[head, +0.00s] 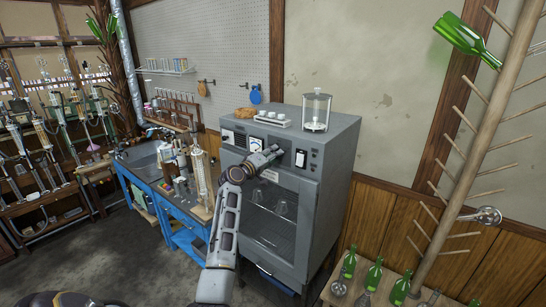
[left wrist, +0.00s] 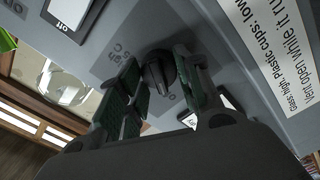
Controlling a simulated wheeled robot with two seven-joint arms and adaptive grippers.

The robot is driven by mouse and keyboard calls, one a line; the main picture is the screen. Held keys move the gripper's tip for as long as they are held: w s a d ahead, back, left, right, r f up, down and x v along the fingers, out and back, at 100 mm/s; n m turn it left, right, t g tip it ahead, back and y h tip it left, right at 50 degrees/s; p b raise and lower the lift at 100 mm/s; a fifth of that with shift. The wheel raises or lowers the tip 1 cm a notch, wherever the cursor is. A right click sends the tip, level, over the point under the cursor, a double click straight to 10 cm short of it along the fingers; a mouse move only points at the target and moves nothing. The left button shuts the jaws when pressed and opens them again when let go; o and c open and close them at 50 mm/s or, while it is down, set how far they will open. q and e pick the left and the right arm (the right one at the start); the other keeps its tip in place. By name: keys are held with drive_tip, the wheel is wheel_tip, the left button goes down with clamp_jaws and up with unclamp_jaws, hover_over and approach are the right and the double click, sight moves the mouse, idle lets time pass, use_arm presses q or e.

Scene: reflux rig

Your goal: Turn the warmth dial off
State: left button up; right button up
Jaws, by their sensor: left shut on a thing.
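The warmth dial is a black knob (left wrist: 160,74) on the grey front panel, in the left wrist view. Printed marks around it include "High" and "C", partly covered. My left gripper (head: 274,154) reaches the upper front of the grey cabinet (head: 332,150) in the head view. Its two dark fingers stand on either side of the knob in the left wrist view, shut on it. In the head view the dial is hidden by the gripper. I cannot tell the dial's exact setting. My right gripper is in neither view.
A switch plate marked "Off" (left wrist: 70,14) and a white printed label (left wrist: 275,45) flank the dial. A glass jar (head: 316,111) and a small white rack (head: 274,119) stand on the cabinet. A blue bench (head: 185,236) stands left; a bottle-drying post (head: 480,140) is right.

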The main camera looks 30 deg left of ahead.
use_arm(q)
drive_tip(key=o, duration=1)
drive_tip(key=shift+s, duration=0.15)
drive_tip(key=shift+s+a, duration=0.15)
drive_tip(key=shift+s, duration=1.8)
drive_tip(key=shift+s+a, duration=0.2)
drive_tip(key=shift+s, duration=1.75)
drive_tip(key=shift+s+a, duration=0.15)
drive_tip(key=shift+s, duration=1.8)
